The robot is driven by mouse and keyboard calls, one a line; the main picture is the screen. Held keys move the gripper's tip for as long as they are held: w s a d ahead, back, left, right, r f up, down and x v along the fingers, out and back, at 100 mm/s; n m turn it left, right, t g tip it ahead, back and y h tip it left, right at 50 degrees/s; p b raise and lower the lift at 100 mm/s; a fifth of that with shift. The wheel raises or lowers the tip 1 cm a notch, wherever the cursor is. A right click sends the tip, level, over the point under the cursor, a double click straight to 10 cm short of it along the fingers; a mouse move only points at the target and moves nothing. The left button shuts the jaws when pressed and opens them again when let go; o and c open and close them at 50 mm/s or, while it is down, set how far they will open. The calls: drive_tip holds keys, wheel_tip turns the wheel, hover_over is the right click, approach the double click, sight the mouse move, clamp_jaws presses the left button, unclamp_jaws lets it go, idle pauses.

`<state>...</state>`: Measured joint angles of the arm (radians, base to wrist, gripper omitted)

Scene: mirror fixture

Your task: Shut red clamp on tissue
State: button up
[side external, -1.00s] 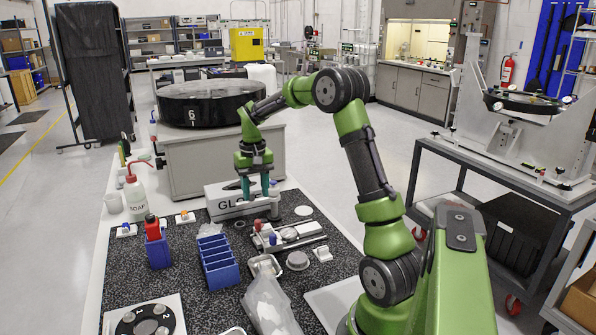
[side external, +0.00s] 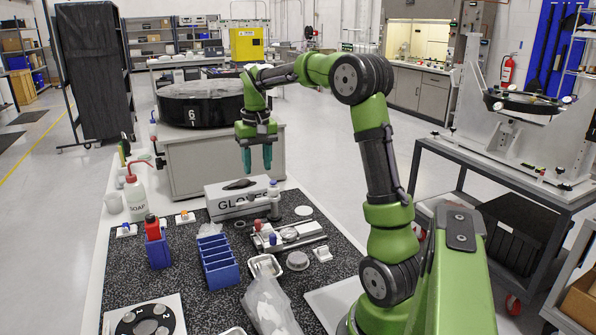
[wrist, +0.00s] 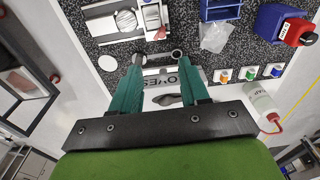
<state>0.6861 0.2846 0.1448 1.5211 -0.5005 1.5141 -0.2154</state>
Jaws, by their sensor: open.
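My gripper (side external: 257,167) is open and empty, its two teal fingers pointing down above the white glove box (side external: 238,199). In the wrist view the fingers (wrist: 160,63) are apart with the glove box (wrist: 170,78) below them. A small red part (side external: 257,226), apparently the red clamp, stands on the pale fixture (side external: 290,239), nearer the camera than the box. A blue part (side external: 272,239) is beside it. A crumpled whitish piece, possibly the tissue (wrist: 215,37), lies by the blue rack. I cannot tell whether tissue lies under the red part.
A blue rack (side external: 221,268) stands left of the fixture, and a red bottle in a blue holder (side external: 158,252) farther left. A white wash bottle (side external: 135,196) stands at the mat's far left. A clear bag (side external: 270,305) lies in front. A white-and-blue upright bottle (side external: 273,203) stands by the glove box.

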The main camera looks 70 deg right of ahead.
drive_tip(key=s+a+f+t+h, duration=0.2)
drive_tip(key=s+a+f, duration=0.1)
drive_tip(key=s+a, duration=0.1)
approach(258, 221)
drive_tip(key=shift+t+h, duration=0.3)
drive_tip(key=shift+t, duration=0.1)
drive_tip(key=x, duration=0.9)
drive_tip(key=shift+s+a+f, duration=0.2)
drive_tip(key=shift+s, duration=0.1)
drive_tip(key=shift+c, duration=0.2)
clamp_jaws()
